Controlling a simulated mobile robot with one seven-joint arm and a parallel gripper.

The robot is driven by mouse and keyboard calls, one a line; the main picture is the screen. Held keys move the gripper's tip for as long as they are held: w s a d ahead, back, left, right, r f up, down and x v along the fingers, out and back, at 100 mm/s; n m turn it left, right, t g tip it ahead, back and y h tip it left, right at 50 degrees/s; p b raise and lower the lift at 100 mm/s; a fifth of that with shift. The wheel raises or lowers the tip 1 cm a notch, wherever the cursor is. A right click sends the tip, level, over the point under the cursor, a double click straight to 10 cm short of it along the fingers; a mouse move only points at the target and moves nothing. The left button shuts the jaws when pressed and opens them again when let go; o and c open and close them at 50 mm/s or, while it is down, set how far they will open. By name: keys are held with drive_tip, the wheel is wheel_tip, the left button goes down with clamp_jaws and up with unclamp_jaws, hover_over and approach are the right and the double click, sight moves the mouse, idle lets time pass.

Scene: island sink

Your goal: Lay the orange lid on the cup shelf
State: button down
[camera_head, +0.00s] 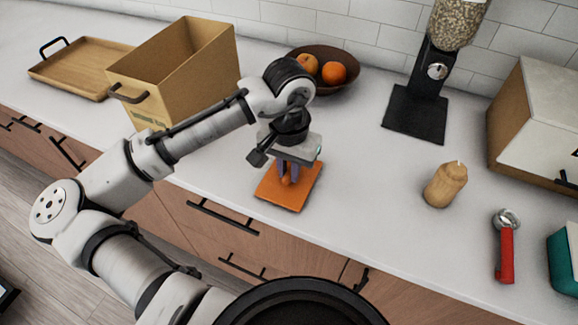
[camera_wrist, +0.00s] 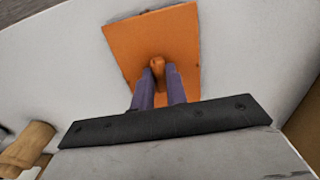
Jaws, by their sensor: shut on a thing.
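The orange lid (camera_head: 287,196) is a flat square plate with a small knob, at the front edge of the white counter in the head view. In the wrist view the lid (camera_wrist: 185,35) fills the upper middle, its knob between the fingers. My gripper (camera_head: 287,174) is above the lid, fingers pointing down, shut on the knob. The purple fingers also show in the wrist view (camera_wrist: 160,75). I cannot tell whether the lid touches the counter or is just above it. I cannot make out a cup shelf for certain in either view.
Behind stand a tan bin (camera_head: 175,70), a wooden tray (camera_head: 75,68), a fruit bowl (camera_head: 325,84) and a grain dispenser (camera_head: 430,70). A wooden grinder (camera_head: 446,185), a red-handled tool (camera_head: 507,250) and a white-fronted box (camera_head: 545,130) are right. Counter between lid and grinder is clear.

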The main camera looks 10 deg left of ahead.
sight(289, 173)
drive_tip(key=c, duration=1.4)
unclamp_jaws()
wheel_tip(289, 173, up, 12)
drive_tip(key=b, duration=0.1)
drive_tip(key=shift+r, duration=0.15)
